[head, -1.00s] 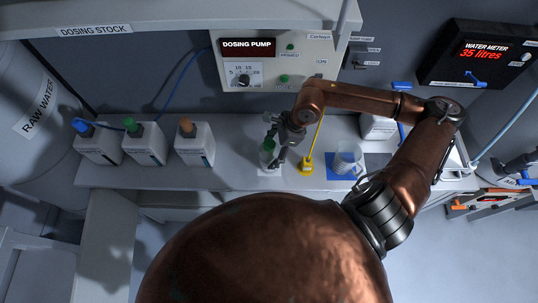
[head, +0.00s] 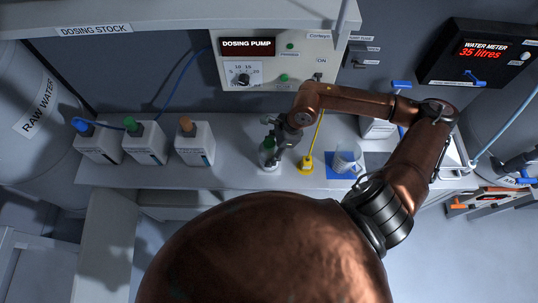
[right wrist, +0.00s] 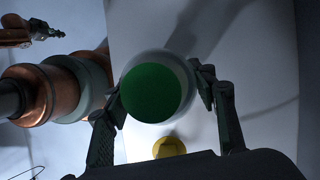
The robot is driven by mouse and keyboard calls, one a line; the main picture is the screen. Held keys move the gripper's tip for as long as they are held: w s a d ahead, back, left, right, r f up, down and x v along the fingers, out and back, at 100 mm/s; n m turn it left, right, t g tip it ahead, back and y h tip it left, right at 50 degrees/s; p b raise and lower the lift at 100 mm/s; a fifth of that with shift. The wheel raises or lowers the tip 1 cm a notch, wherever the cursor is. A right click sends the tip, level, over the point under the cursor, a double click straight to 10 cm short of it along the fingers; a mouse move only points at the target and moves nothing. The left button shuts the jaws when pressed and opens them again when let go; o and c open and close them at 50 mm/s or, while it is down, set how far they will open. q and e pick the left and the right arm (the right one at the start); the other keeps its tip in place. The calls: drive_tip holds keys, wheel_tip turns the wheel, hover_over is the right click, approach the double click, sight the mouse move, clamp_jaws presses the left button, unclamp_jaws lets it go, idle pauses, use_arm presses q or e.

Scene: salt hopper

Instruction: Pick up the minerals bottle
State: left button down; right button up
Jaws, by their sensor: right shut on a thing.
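The bottle at my right gripper is small and pale with a green cap (head: 267,144), upright at the bench's front edge below the dosing pump; no lettering on it can be read. My right gripper (head: 274,150) is shut on this bottle, with its fingers coming in from behind and the right. In the right wrist view the round green cap (right wrist: 151,93) faces the camera, with one finger on each side. The bottle's lower part is partly hidden there. My left gripper does not show in the head view.
A clear beaker (head: 346,159) sits on a blue mat (head: 336,174). Several white jugs, one green-capped (head: 144,146), stand left. The bench (head: 235,150) between is clear.

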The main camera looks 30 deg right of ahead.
sight(273, 152)
drive_tip(key=c, duration=0.6)
drive_tip(key=shift+w+r, duration=0.1)
drive_tip(key=shift+r, duration=0.5)
wheel_tip(273, 152, up, 2)
drive_tip(key=shift+r+b, duration=0.1)
drive_tip(key=shift+b, duration=0.5)
drive_tip(key=s+r, duration=0.1)
drive_tip(key=s+d+r, duration=0.1)
drive_tip(key=s+r, duration=0.1)
drive_tip(key=shift+r, duration=0.15)
drive_tip(key=s+r+p, duration=0.2)
drive_tip(key=s+p, duration=0.1)
drive_tip(key=s+d+r+p, duration=0.1)
drive_tip(key=s+r+p, duration=0.1)
drive_tip(key=s+p, duration=0.1)
drive_tip(key=s+r+p, duration=0.2)
drive_tip(key=s+p, duration=0.1)
drive_tip(key=s, duration=0.1)
drive_tip(key=shift+s+d+r, duration=0.25)
drive_tip(key=shift+s+d, duration=0.05)
drive_tip(key=shift+s, duration=0.1)
